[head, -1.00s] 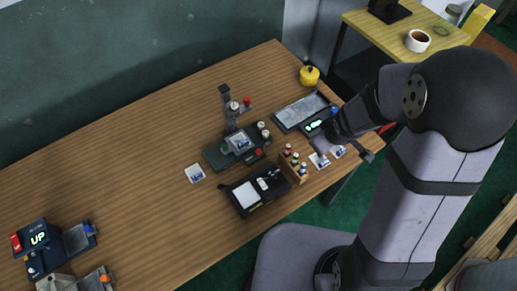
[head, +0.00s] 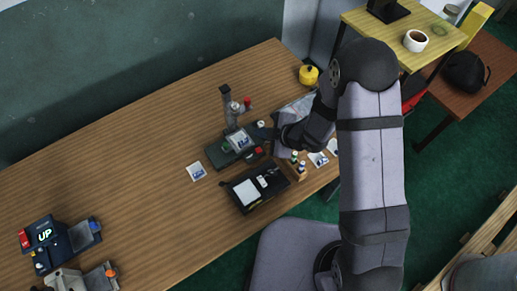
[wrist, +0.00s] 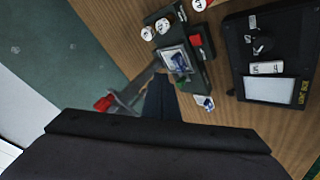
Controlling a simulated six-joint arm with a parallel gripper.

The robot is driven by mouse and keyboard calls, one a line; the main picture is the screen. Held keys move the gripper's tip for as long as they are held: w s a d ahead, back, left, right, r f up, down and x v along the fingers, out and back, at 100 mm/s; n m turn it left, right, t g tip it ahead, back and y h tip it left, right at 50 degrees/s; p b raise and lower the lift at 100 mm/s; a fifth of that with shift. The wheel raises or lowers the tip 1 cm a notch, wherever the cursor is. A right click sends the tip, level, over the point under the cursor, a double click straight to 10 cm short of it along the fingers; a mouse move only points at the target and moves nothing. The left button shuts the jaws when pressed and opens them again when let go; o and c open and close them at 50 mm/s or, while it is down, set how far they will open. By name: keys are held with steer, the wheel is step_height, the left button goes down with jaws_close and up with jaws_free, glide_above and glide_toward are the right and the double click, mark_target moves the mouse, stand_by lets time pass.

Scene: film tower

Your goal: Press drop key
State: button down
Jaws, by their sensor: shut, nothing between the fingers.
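My gripper (head: 268,132) is shut and empty, beside the film tower's dark base. Its dark fingers (wrist: 160,90) end near the base's near edge in the wrist view; I cannot tell whether they touch it. The tower (head: 228,105) has a post with a red knob (head: 248,102). Its base (head: 217,156) carries a picture slide (wrist: 178,62), a red button (wrist: 196,40) and a green button (wrist: 182,85). A separate dark device (head: 62,244) at lower left has a lit "UP" display (head: 45,234) and coloured buttons. No label shows which button is the drop key.
A black light box (head: 240,207) lies in front of the tower. A loose picture card (head: 196,172) lies left of it. Small bottles (head: 297,160) and cards (head: 318,159) are to the right. A yellow pot (head: 308,75) stands behind. The table's left middle is clear.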

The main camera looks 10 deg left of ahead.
steer(key=shift+f, duration=0.1)
step_height(320, 180, down, 9)
steer(key=b, duration=0.7)
steer(key=shift+r, duration=0.2)
steer(key=shift+f, duration=0.1)
stand_by(1.9)
steer(key=shift+f+b, duration=0.35)
steer(key=shift+b, duration=0.2)
steer(key=shift+f+b, duration=0.4)
stand_by(0.6)
steer(key=shift+r, duration=0.2)
steer(key=shift+r+p, duration=0.65)
steer(key=shift+p, duration=0.05)
steer(key=shift+r+p, duration=2)
steer(key=shift+r, duration=0.5)
